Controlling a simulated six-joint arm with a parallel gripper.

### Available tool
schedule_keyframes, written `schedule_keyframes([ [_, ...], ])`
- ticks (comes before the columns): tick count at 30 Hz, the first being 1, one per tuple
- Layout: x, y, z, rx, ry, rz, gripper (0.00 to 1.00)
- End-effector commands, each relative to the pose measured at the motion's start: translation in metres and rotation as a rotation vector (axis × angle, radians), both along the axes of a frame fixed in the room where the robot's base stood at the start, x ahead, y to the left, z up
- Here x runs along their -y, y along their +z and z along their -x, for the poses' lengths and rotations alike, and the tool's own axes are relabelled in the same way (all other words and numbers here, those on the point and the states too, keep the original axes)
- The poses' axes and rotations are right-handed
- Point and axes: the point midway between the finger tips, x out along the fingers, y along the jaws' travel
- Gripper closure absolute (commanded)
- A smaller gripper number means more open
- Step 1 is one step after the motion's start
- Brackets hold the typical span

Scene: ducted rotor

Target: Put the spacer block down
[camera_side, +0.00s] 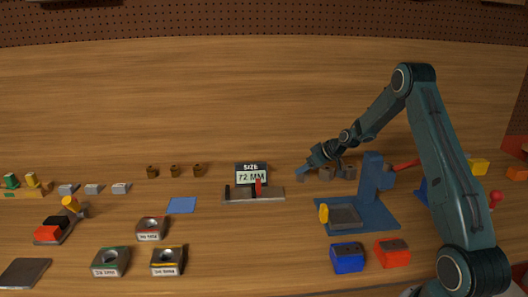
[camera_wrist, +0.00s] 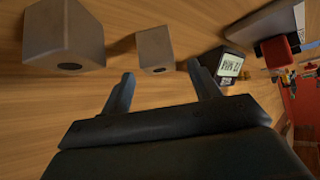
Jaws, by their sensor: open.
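My gripper (camera_side: 312,171) is low over the table, right of the size display. In the wrist view my gripper (camera_wrist: 160,69) has its two fingers apart with nothing between them. A small grey block (camera_wrist: 155,48) with a dark hole stands on the wood just beyond the fingertips, apart from them. A larger grey block (camera_wrist: 64,36) stands to its left. In the side view grey blocks (camera_side: 349,172) stand close to the right of my gripper, partly hidden by it. I cannot tell which grey block is the spacer block.
The size display (camera_side: 251,174), reading 72 MM, stands behind a grey gauge base (camera_side: 240,196). A blue press stand (camera_side: 371,180) is to the right. The wood behind my gripper is clear.

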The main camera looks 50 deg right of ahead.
Motion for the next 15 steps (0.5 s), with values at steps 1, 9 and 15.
schedule_keyframes([
  [1,0.000,0.000,0.000,0.000,0.000,0.000,0.38],
  [9,-0.001,-0.006,-0.006,-0.001,0.001,0.000,0.38],
  [15,-0.001,-0.021,-0.020,-0.002,0.001,-0.001,0.38],
])
